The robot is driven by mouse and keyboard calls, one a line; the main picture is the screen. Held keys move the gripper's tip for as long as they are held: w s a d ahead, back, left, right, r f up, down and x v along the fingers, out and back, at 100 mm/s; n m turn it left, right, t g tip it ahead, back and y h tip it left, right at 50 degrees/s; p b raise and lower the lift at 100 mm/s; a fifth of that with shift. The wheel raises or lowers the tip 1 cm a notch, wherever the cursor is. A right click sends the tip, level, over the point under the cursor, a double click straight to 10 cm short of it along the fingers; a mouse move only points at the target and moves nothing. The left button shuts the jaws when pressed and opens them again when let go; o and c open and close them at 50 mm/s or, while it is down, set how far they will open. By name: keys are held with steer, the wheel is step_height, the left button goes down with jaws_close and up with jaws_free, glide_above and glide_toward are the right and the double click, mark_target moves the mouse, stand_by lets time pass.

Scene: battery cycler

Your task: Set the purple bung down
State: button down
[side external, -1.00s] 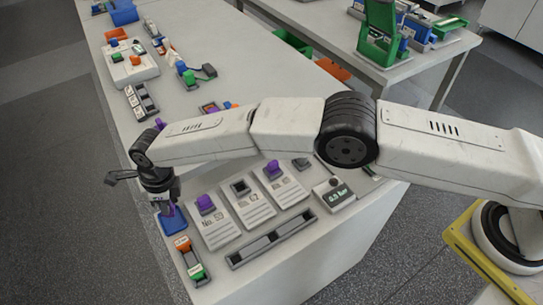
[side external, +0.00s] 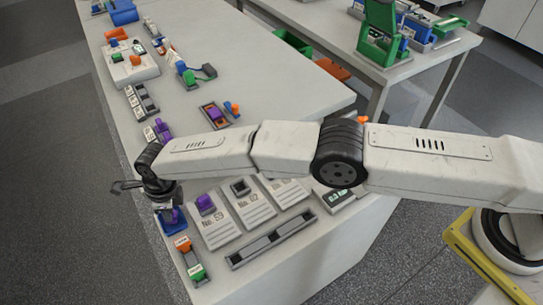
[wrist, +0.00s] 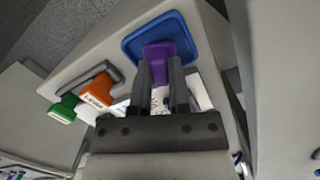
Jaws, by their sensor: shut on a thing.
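My gripper (side external: 170,212) is at the left front corner of the bench, pointing down. It is shut on a purple bung, which shows between its two fingers in the wrist view (wrist: 157,52). The bung is over a blue square tray (wrist: 132,45) with a raised rim, also seen under the gripper in the side view (side external: 178,227). Whether the bung touches the tray floor is hard to tell. Another purple bung (side external: 205,203) sits on the card marked No. 59 (side external: 225,229).
A rack with an orange block (side external: 183,244) and a green block (side external: 196,272) stands close in front of the tray. A long grey slotted rail (side external: 272,239) lies before the cards. The bench's left edge is close to the tray. My arm covers part of the cards.

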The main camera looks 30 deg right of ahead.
mark_target(177, 216)
steer(key=shift+f, duration=0.1)
steer(key=c, duration=0.6)
jaws_free()
steer(key=shift+s+d+r, duration=0.1)
steer(key=shift+d+r, duration=0.1)
steer(key=shift+r, duration=1.8)
steer(key=shift+s+d+r, duration=0.1)
steer(key=shift+d+r, duration=0.15)
steer(key=shift+r, duration=1.8)
steer(key=shift+s+d+r, duration=0.1)
steer(key=shift+d+r, duration=0.1)
steer(key=shift+r, duration=1.8)
